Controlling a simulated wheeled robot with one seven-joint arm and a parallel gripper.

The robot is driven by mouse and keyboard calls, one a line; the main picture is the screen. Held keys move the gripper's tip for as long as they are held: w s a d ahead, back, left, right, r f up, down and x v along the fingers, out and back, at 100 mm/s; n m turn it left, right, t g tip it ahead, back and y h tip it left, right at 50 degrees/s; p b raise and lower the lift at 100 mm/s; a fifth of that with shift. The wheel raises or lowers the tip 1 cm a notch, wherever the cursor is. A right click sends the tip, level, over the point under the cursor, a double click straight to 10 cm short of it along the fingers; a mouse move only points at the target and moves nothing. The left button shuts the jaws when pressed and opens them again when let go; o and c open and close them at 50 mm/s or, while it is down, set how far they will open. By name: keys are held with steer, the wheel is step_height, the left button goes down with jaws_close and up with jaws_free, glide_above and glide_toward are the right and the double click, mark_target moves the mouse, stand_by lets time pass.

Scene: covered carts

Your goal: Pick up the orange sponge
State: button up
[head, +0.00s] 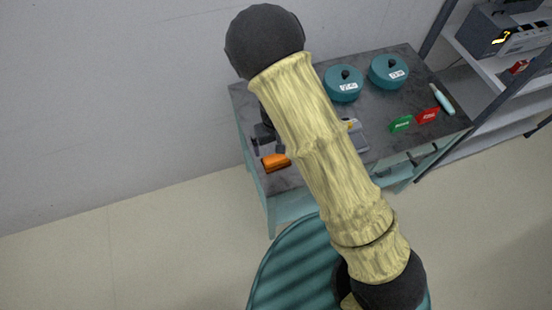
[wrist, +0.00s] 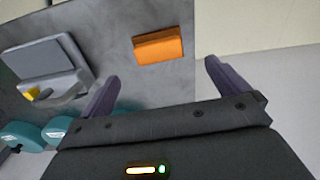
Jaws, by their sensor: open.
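The orange sponge (head: 275,162) lies on the dark grey cart top (head: 408,112), near its left front edge. In the wrist view the orange sponge (wrist: 158,47) shows ahead of my gripper (wrist: 160,88), between the lines of its two fingers. My gripper is open and empty, with the fingers wide apart and short of the sponge. In the head view my gripper (head: 268,138) is partly hidden behind my arm, just above and left of the sponge.
Two teal lidded pots (head: 343,86) stand at the back of the cart. A grey device (wrist: 48,68) with a yellow part lies near the middle. Green (head: 401,124) and red (head: 428,116) cards and a pale bottle (head: 443,99) are at the right. A shelf rack (head: 490,70) stands beyond.

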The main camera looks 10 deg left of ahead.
mark_target(276, 157)
steer(key=shift+f+p, duration=0.3)
steer(key=shift+f, duration=2.25)
steer(key=shift+w+f+p, duration=0.15)
steer(key=shift+f+p, duration=0.35)
steer(key=shift+f, duration=0.8)
steer(key=shift+w+f+p, duration=0.15)
steer(key=shift+f+p, duration=0.35)
steer(key=shift+f, duration=0.8)
steer(key=shift+d, duration=0.1)
steer(key=c, duration=0.8)
steer(key=shift+r, duration=0.1)
step_height(276, 157, up, 10)
steer(key=shift+f+b, duration=0.1)
steer(key=shift+b, duration=0.85)
